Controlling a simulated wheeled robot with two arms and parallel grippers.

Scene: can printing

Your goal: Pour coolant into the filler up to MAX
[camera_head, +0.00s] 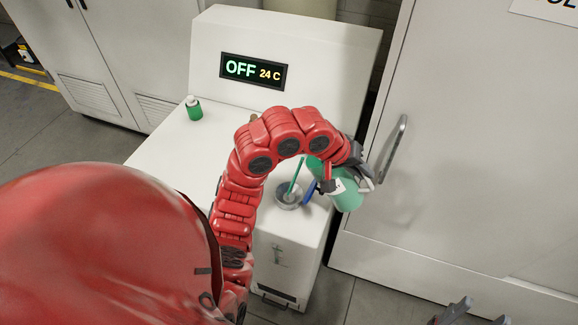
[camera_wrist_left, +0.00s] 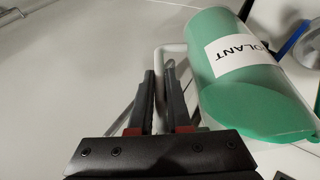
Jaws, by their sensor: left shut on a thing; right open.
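My left gripper (camera_head: 352,176) is shut on the pale handle (camera_wrist_left: 171,48) of the green coolant jug (camera_head: 347,194). The jug is held tilted above the right side of the filler (camera_head: 288,196). In the left wrist view the jug (camera_wrist_left: 255,95) shows a white label reading "OLANT", and the gripper (camera_wrist_left: 163,78) has the handle between its fingers. A thin green line (camera_head: 295,175) runs down into the metal filler opening; it looks like a stream. A blue cap (camera_head: 310,191) stands beside the opening. No MAX mark is readable. My right gripper (camera_head: 468,314) is open and empty at the bottom right.
The filler is on a white machine (camera_head: 165,150) whose display (camera_head: 253,70) reads "OFF 24 C". A white cabinet door with a metal handle (camera_head: 396,148) is close to the jug's right.

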